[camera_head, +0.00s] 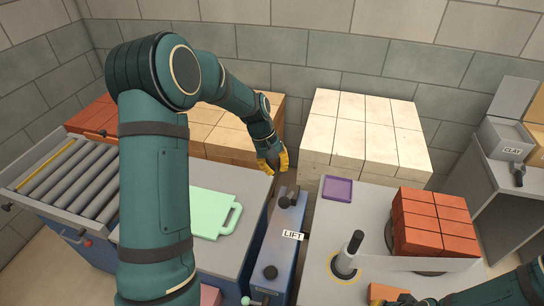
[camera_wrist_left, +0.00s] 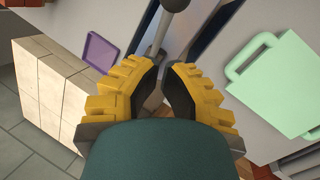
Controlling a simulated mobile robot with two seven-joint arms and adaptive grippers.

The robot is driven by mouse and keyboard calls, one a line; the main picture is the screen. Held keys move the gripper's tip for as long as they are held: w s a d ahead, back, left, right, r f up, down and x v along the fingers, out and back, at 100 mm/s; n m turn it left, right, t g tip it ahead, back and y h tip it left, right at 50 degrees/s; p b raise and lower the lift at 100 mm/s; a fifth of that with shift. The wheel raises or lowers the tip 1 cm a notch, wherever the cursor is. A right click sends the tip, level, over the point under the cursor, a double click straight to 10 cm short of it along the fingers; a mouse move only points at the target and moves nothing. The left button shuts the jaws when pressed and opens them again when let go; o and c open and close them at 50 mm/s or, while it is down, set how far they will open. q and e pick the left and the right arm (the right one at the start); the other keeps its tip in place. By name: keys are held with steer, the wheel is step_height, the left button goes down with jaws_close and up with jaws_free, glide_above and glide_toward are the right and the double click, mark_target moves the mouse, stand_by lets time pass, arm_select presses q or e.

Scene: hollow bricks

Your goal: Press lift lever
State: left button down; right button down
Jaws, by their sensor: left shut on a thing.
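The lift lever's dark knob and metal rod (camera_wrist_left: 158,36) show at the top of the left wrist view; the rod runs down to between the fingers. In the head view, dark lever parts (camera_head: 286,199) stand at the far end of the narrow blue-grey housing marked LIFT (camera_head: 272,245). My left gripper (camera_head: 274,162) points down over that far end, its yellow fingers (camera_wrist_left: 162,92) shut on the lever's rod. The exact contact is partly hidden by the fingers. My right gripper (camera_head: 388,300) is at the bottom edge beside an orange brick (camera_head: 392,290), mostly cut off.
A mint-green board (camera_head: 208,212) lies left of the housing. A purple tray (camera_head: 338,188), a black upright handle (camera_head: 349,252) and stacked red bricks (camera_head: 433,222) are on the right table. Pale blocks (camera_head: 365,130) stand behind. A roller conveyor (camera_head: 70,180) is at left.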

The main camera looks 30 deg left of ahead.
arm_select(q)
steer(key=s+d+f, duration=0.2)
steer(key=d+f, duration=0.1)
steer(key=f, duration=0.1)
steer(key=shift+d+f, duration=0.2)
steer(key=shift+f, duration=0.1)
arm_select(e)
steer(key=shift+f, duration=0.1)
steer(key=shift+f, duration=0.1)
